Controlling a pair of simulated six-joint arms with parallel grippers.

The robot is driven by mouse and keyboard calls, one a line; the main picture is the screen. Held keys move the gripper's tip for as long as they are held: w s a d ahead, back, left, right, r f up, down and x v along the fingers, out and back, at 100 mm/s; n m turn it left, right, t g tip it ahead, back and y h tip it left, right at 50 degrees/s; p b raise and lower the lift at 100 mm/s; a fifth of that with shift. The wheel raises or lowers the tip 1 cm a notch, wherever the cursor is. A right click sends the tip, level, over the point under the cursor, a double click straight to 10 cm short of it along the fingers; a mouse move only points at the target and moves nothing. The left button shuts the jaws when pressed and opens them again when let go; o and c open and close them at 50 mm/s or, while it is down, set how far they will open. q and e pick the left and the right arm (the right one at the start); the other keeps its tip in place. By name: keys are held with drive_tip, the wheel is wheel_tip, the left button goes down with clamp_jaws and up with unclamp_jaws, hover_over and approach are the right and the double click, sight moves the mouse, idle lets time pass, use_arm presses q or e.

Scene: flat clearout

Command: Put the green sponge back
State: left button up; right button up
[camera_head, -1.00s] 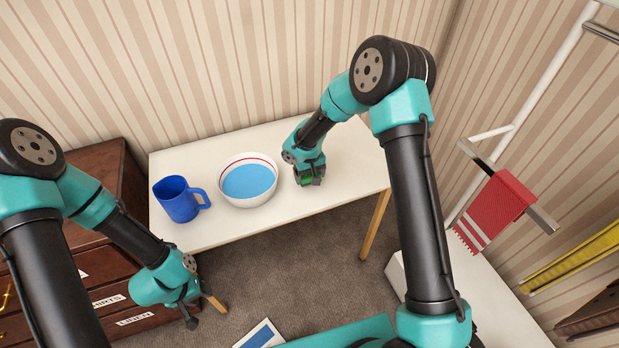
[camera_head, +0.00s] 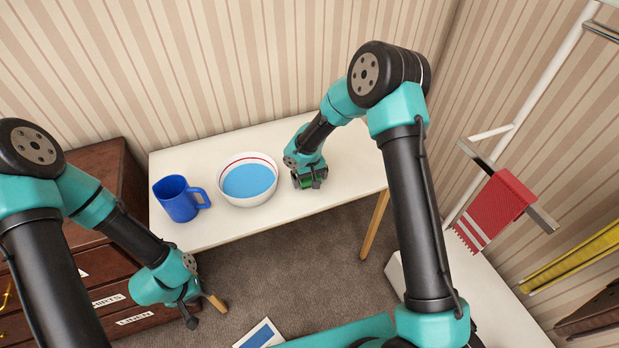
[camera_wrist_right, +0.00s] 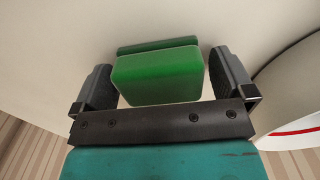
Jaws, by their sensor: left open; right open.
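The green sponge (camera_wrist_right: 158,75) lies on the white table in the right wrist view, between the two fingers of my right gripper (camera_wrist_right: 163,85). A gap shows on each side of it, so the fingers are open around it. In the head view, only a bit of the sponge (camera_head: 307,182) shows beneath my right gripper (camera_head: 309,183), low over the table right of the bowl. My left gripper (camera_head: 190,309) is open and empty, hanging in front of the dresser, away from the table.
The white table (camera_head: 215,233) also holds a blue mug (camera_head: 178,199) and a white bowl (camera_head: 247,180) with blue inside. A dresser (camera_head: 110,240) with labelled drawers stands at left. A red towel (camera_head: 494,211) hangs on a rail at right. The table's right end is clear.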

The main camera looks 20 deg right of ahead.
drive_tip(key=shift+r, duration=0.1)
wheel_tip(320, 180, up, 12)
idle(0.5)
idle(0.5)
drive_tip(key=s+f+y, duration=0.1)
drive_tip(key=f, duration=0.1)
drive_tip(key=s+f+m+y, duration=0.1)
drive_tip(key=s, duration=0.1)
drive_tip(key=s+d+f+m, duration=0.1)
drive_tip(key=f, duration=0.1)
drive_tip(key=shift+s+f+t+y, duration=0.3)
drive_tip(key=shift+s+t+y, duration=0.05)
drive_tip(key=shift+t+y, duration=0.05)
drive_tip(key=s+d+f+m+t, duration=0.1)
drive_tip(key=s, duration=0.1)
drive_tip(key=s+d+f+m+t, duration=0.1)
drive_tip(key=s+d+f+m, duration=0.2)
drive_tip(key=s+f+m, duration=0.1)
drive_tip(key=s, duration=0.1)
drive_tip(key=shift+d+f+t+y, duration=0.15)
drive_tip(key=shift+f+t+y, duration=0.1)
drive_tip(key=shift+t+y, duration=0.15)
drive_tip(key=s+f+n+g, duration=0.1)
drive_tip(key=s+f, duration=0.3)
drive_tip(key=s, duration=0.4)
drive_tip(key=s+a+f+n+g, duration=0.1)
drive_tip(key=s+f+n, duration=0.2)
drive_tip(key=s, duration=0.5)
drive_tip(key=shift+f+g, duration=0.4)
drive_tip(key=shift+f, duration=0.5)
